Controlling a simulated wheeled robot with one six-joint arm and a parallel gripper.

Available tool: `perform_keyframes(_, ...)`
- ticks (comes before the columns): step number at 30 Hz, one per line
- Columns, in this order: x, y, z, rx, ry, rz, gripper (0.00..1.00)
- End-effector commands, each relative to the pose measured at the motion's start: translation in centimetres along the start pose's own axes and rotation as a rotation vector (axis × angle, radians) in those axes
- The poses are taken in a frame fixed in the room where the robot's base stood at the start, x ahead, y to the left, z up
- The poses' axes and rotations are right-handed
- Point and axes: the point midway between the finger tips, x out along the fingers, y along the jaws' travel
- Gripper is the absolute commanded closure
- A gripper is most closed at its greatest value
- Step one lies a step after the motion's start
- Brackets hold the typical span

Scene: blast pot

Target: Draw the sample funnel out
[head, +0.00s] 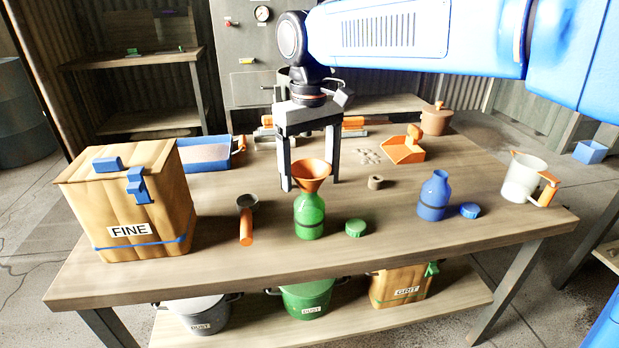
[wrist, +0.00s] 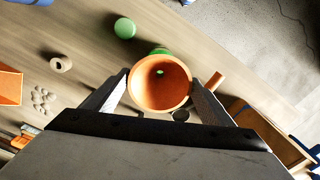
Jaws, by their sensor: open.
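An orange funnel (head: 312,174) stands upright in the mouth of a green bottle (head: 309,216) on the wooden table. Its wide rim faces up. In the wrist view the funnel (wrist: 160,84) shows from above as an orange ring, with a little of the green bottle (wrist: 160,51) behind it. My gripper (head: 311,186) points down over the table with its fingers spread at the funnel's two sides. The wrist view shows the fingers (wrist: 158,92) on either side of the funnel. I cannot tell whether either finger touches it. The bottle's neck is hidden by the funnel.
A green cap (head: 356,228) lies right of the bottle, and an orange-handled scoop (head: 246,222) lies left. A FINE box (head: 130,205) stands left. Bare table lies in front.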

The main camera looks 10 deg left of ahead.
Motion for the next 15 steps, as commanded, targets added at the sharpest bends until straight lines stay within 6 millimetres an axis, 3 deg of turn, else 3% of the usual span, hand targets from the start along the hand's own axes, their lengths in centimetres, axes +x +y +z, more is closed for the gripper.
perform_keyframes(1,-0.01,0.0,0.0,0.0,0.0,0.0,0.29)
perform_keyframes(4,-0.01,0.0,0.0,0.0,0.0,0.0,0.5)
perform_keyframes(5,-0.02,0.0,-0.01,0.0,0.0,0.0,0.5)
perform_keyframes(6,-0.03,0.0,-0.01,0.0,0.0,0.0,0.33)
perform_keyframes(9,-0.03,0.0,-0.01,0.0,0.0,0.0,0.57)
perform_keyframes(15,-0.1,0.0,-0.01,0.0,0.001,0.0,0.57)
